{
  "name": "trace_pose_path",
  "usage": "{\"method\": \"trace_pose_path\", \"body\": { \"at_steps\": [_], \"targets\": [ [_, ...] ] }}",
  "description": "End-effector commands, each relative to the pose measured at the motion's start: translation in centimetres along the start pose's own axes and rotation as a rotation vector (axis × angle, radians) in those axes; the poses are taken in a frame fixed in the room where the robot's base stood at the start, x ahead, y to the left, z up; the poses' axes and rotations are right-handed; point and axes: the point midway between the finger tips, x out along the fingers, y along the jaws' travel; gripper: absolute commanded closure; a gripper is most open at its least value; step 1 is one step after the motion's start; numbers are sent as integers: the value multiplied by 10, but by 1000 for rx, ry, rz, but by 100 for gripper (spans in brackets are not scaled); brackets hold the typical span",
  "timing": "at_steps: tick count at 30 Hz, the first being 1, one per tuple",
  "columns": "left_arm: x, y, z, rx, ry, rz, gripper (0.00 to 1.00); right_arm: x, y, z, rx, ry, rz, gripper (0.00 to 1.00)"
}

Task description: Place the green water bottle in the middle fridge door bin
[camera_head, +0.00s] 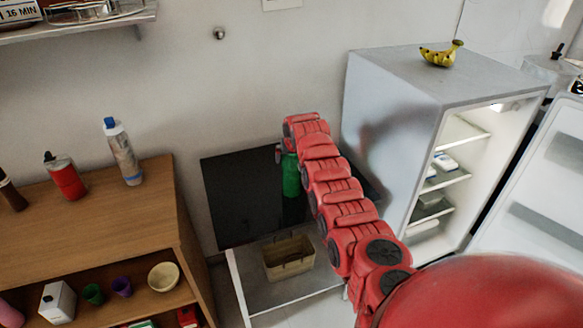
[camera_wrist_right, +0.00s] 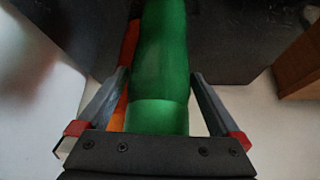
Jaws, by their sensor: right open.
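The green water bottle (camera_head: 291,178) stands at the black panel in the head view, partly hidden by my right arm. In the right wrist view the bottle (camera_wrist_right: 158,60) fills the middle, between the two fingers. My right gripper (camera_wrist_right: 158,78) is open around the bottle, with a finger on either side; contact cannot be told. In the head view the right gripper (camera_head: 284,156) is small and mostly covered by the wrist. The fridge (camera_head: 395,130) stands open at the right. Its door (camera_head: 520,210) shows pale bins, partly cut off by the frame. My left gripper is not in view.
An orange object (camera_wrist_right: 127,60) is beside the bottle in the wrist view. A basket (camera_head: 290,258) sits on a low shelf below. A wooden cabinet (camera_head: 90,220) holds several bottles at left. Bananas (camera_head: 440,54) lie on the fridge top. A wall shelf (camera_head: 90,22) is at upper left.

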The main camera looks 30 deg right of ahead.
Motion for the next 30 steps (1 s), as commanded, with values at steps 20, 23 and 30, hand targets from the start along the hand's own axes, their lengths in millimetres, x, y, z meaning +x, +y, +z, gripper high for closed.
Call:
{"method": "trace_pose_path", "body": {
  "at_steps": [20, 23, 30],
  "targets": [
    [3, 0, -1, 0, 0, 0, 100, 15, 0, 1, 5, 1, -2, 11],
    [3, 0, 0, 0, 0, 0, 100, 15, 0, 1, 5, 1, -2, 29],
    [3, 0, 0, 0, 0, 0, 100, 15, 0, 1, 5, 1, -2, 72]
  ]
}}
